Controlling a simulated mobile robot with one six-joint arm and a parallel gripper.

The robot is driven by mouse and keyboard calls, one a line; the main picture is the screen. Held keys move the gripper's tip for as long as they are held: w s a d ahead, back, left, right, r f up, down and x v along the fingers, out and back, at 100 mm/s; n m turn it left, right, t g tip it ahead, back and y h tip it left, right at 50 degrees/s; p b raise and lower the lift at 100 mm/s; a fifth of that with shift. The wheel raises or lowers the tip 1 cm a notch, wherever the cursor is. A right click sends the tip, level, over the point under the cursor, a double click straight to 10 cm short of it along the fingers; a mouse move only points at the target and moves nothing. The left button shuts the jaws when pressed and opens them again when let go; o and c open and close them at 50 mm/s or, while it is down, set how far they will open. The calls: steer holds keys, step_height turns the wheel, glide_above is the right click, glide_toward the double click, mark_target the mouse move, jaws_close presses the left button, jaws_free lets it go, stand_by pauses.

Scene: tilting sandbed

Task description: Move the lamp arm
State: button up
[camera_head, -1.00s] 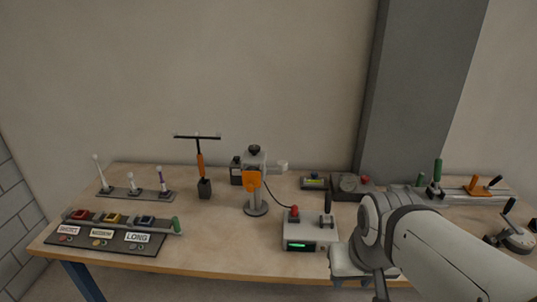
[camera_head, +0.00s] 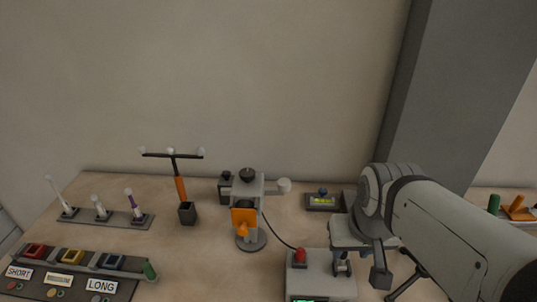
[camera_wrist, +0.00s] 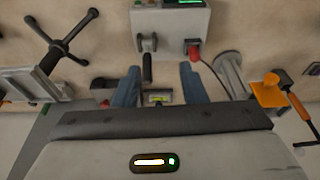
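A grey stand (camera_head: 247,196) with a round base, an orange piece and a pale side knob stands mid-table; left of it is a black and orange T-shaped post (camera_head: 180,188) with pale balls on top. I cannot tell for certain which is the lamp arm. My gripper (camera_head: 361,258) is over the right side of the grey control box (camera_head: 318,284), right of both. In the wrist view my gripper (camera_wrist: 160,87) has its two blue fingers apart and nothing clearly held between them. The box's black lever (camera_wrist: 148,68) appears between the fingers in that picture; contact cannot be told.
The control box has a red button (camera_head: 300,255) and a cable to the stand. A small yellow-display unit (camera_head: 322,201) lies behind. Switches (camera_head: 105,215) and a labelled panel (camera_head: 65,279) are at left.

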steer(key=shift+s+d, duration=0.1)
steer(key=n+g+b, duration=0.3)
steer(key=n+b, duration=0.5)
steer(key=n, duration=0.9)
glide_above(271, 188)
steer(key=f, duration=1)
steer(key=shift+s+d, duration=0.15)
steer(key=shift+s, duration=0.2)
steer(key=shift+w+a+f, duration=0.2)
steer(key=shift+a, duration=0.05)
steer(key=shift+f, duration=0.4)
step_height(271, 188, down, 7)
